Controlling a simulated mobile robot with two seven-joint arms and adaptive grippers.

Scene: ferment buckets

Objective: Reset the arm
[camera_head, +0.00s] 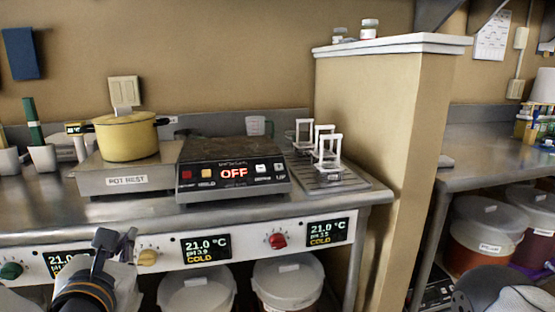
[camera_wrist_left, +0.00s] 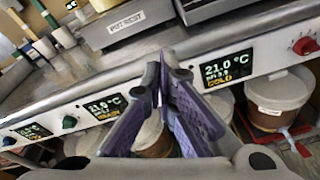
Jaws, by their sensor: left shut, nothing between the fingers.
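My left gripper (camera_head: 113,243) is at the lower left of the head view, in front of the panel below the counter edge. In the left wrist view its two purple-padded fingers (camera_wrist_left: 166,75) come together at the tips, shut with nothing between them. It is apart from the counter and the pot. A grey part of my right arm (camera_head: 500,290) shows at the lower right of the head view, but its fingers are out of view.
A yellow pot (camera_head: 125,138) sits on the pot rest (camera_head: 95,182). Beside it is a hot plate (camera_head: 234,174) reading OFF. White stands (camera_head: 327,150) are on a ridged mat to the right. Lidded buckets (camera_head: 288,280) stand below the counter (camera_head: 345,201). A partition (camera_head: 375,120) rises at the right.

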